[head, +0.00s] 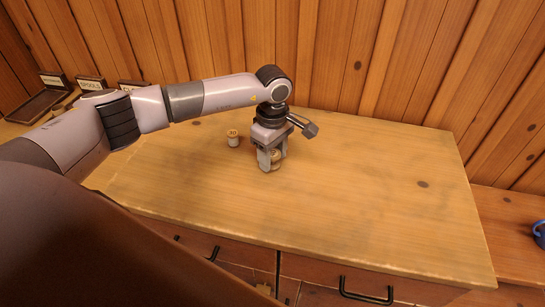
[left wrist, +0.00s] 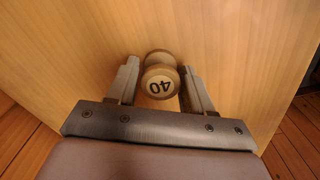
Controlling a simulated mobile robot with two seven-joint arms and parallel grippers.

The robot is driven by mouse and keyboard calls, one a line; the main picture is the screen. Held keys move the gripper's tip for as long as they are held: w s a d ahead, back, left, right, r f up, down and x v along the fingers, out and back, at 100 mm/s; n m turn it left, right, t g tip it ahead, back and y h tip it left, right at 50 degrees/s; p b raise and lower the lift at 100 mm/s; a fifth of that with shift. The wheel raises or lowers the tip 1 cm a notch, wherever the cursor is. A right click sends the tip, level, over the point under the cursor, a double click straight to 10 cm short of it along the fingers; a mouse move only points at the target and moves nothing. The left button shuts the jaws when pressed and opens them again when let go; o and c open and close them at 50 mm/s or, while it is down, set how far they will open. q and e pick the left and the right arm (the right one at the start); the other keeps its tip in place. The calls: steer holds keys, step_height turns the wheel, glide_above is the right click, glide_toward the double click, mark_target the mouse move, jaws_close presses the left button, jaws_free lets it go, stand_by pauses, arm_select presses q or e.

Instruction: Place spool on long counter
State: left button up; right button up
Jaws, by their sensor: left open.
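A turned wooden spool marked 40 (left wrist: 160,82) stands on the long counter (head: 370,190) between the fingers of my left gripper (head: 270,165). In the head view the fingers partly hide this spool (head: 277,156). The left wrist view shows the left gripper (left wrist: 159,88) open, with one finger on each side of the spool and small gaps visible. My right gripper is in neither view.
Dark trays with label cards (head: 90,84) stand at the back left. A plank wall (head: 340,60) rises behind the counter. Drawers with black handles (head: 366,291) are below its front edge. A blue object (head: 540,233) is at the far right. The counter's right side is clear.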

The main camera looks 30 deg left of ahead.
arm_select(q)
steer(key=c, duration=0.8)
steer(key=shift+r, duration=0.15)
step_height(320, 180, up, 20)
steer(key=b, duration=0.2)
steer(key=m+p, duration=0.1)
steer(key=m, duration=0.6)
glide_toward(273, 153)
steer(key=s+d+r, duration=0.2)
steer(key=s+r, duration=0.1)
steer(key=s, duration=0.1)
steer(key=s+d+f+m, duration=0.1)
steer(key=s+f+m, duration=0.4)
steer(key=m, duration=0.3)
steer(key=shift+s+d+p, duration=0.3)
steer(key=shift+s+d, duration=0.05)
steer(key=shift+s, duration=0.05)
